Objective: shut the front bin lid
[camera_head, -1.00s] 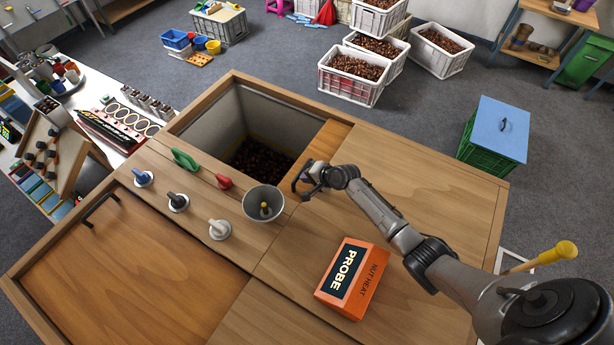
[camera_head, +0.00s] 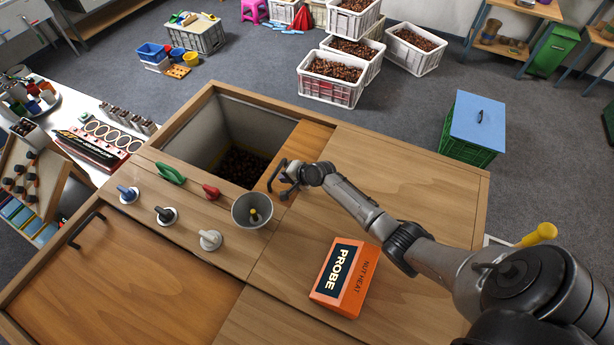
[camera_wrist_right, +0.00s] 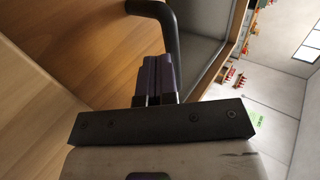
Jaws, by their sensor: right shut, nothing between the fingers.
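The front bin (camera_head: 212,132) is open in the worktop, with dark chestnuts deep inside. Its wooden sliding lid (camera_head: 312,138) shows as a strip along the right side of the opening; the rest is hidden under the fixed top. A dark bar handle (camera_head: 272,172) stands on the lid, and its curved end (camera_wrist_right: 168,18) shows in the right wrist view. My right gripper (camera_head: 292,176) is at the handle, with its fingers (camera_wrist_right: 158,75) shut and empty. The fingertips overlap the handle in view; I cannot tell if they touch. My left gripper is out of view.
A grey funnel cup (camera_head: 252,211), several knobs and a green handle (camera_head: 170,173) line the strip before the opening. An orange PROBE box (camera_head: 345,278) lies on the top below my right arm. A closed wooden panel (camera_head: 140,270) with its own handle is at the lower left.

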